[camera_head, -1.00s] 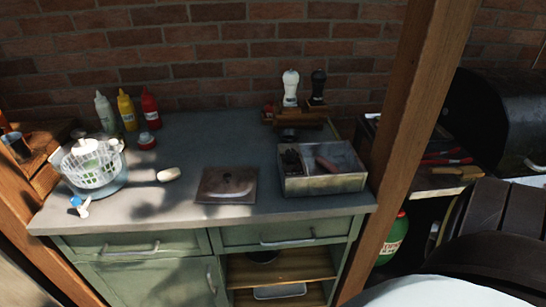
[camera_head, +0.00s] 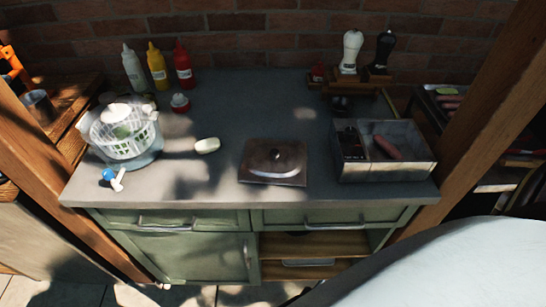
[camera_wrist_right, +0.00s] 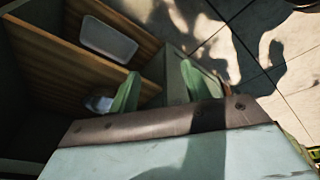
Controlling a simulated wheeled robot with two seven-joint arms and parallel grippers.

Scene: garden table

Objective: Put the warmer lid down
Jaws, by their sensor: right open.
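The warmer lid (camera_head: 259,174), a dark square metal plate with a raised knob, lies flat on the grey counter (camera_head: 222,187), near its front edge. An open metal box (camera_head: 385,172) stands just to its right, apart from it. The box has compartments, with a sausage (camera_head: 387,147) in the right one and dark items in the left. Neither gripper shows in the head view. In the right wrist view my right gripper (camera_wrist_right: 159,84) is open, with nothing seen between its fingers, below counter height by the cabinet. My left gripper is out of view.
A salad spinner (camera_head: 125,135), a blue-and-white item (camera_head: 114,178) and a pale oval item (camera_head: 207,145) are left of the lid. Sauce bottles (camera_head: 157,66) and two mills (camera_head: 351,50) stand at the back. A wooden post (camera_head: 492,110) is at right.

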